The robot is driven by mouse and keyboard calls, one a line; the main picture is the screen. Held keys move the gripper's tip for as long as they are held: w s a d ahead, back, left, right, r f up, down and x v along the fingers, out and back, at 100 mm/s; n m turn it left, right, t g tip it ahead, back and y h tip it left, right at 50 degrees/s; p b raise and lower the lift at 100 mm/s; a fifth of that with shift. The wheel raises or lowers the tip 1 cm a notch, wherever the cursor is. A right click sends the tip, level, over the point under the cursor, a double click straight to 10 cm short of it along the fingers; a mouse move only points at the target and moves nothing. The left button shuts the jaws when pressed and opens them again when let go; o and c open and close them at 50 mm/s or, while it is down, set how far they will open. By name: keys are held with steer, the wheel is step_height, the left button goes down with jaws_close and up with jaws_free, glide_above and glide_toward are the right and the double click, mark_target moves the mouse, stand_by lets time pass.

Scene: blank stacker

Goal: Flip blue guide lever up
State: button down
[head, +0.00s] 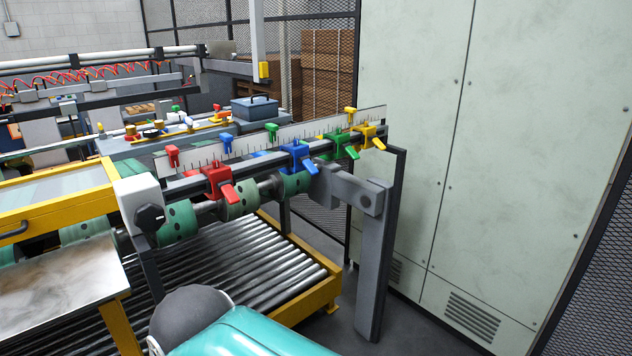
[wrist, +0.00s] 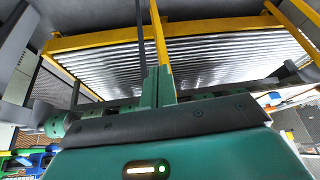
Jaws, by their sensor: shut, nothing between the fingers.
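The blue guide (head: 298,157) is clamped on the rail below the ruler, between the red guide (head: 217,183) and the green guide (head: 346,144). Its blue lever (head: 310,168) slants down and to the right, as do the red, green and yellow levers. My gripper (wrist: 158,88) shows in the wrist view with its two green fingers together and nothing between them. It is apart from the blue guide. Blue and green parts show at the lower left edge of the wrist view; I cannot tell for sure which guides they are. The head view does not show my fingers.
A white ruler (head: 290,133) runs behind the guides, with small coloured pieces along it. Green rollers (head: 240,198) lie below the rail. A grey post (head: 378,265) stands at the right end. The roller conveyor (head: 235,262) is lower down. A pale cabinet (head: 500,150) stands at the right.

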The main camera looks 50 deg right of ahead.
steer(key=w+d+m+y, duration=0.3)
steer(key=w+m, duration=0.3)
steer(key=w, duration=0.1)
steer(key=w+d+m+y, duration=0.2)
steer(key=w+d+m, duration=0.2)
steer(key=w+m, duration=0.3)
steer(key=w+d+m+t+y, duration=0.2)
steer(key=w+d+m+t, duration=0.4)
steer(key=d, duration=0.7)
steer(key=d+m+t+h, duration=0.5)
steer(key=d+m, duration=0.6)
steer(key=d, duration=0.9)
steer(key=s+d+f+m+t+h, duration=0.1)
steer(key=s+d+m+h, duration=0.2)
steer(key=d, duration=0.5)
steer(key=s+d+f+m+t+h, duration=0.1)
steer(key=s+d+m+t+h, duration=0.1)
steer(key=s+d+m, duration=0.3)
steer(key=d+h, duration=0.1)
steer(key=d, duration=0.2)
steer(key=shift+s+d+f+h, duration=0.3)
steer(key=shift+d+f+h, duration=0.05)
steer(key=shift+d+h, duration=0.05)
